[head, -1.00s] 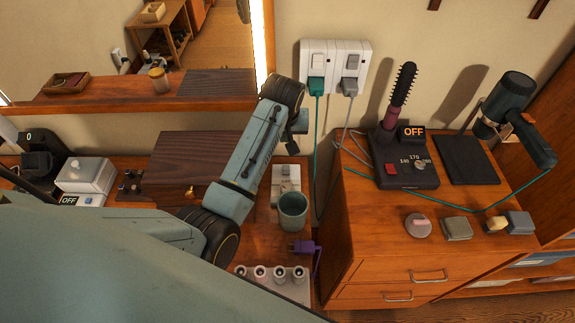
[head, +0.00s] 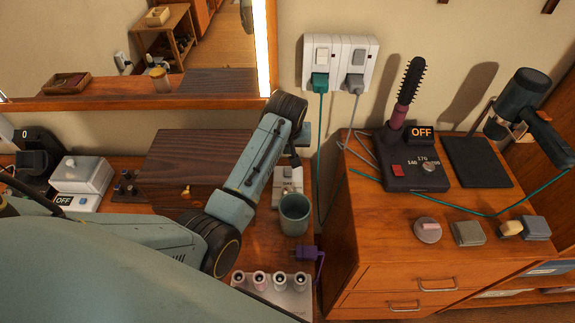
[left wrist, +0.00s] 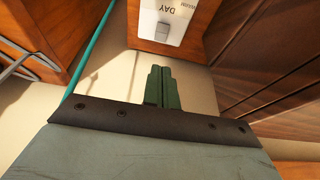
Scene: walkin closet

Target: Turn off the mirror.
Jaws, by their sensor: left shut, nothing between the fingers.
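The mirror (head: 110,48) hangs at the upper left in the head view, and the light strip (head: 262,50) on its right edge glows. A white control panel (head: 288,187) lies on the wooden counter below the mirror's right corner, partly hidden by my arm. In the left wrist view the panel (left wrist: 175,20) shows the words DAY and WARM and a small pale button. My left gripper (head: 296,160) is shut and empty, above the panel's far end. My right gripper is out of view.
A green cup (head: 294,214) stands close in front of the panel. Wall sockets (head: 339,62) with cords are to the right, beside a drawer unit (head: 400,275) with a styling brush (head: 405,98).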

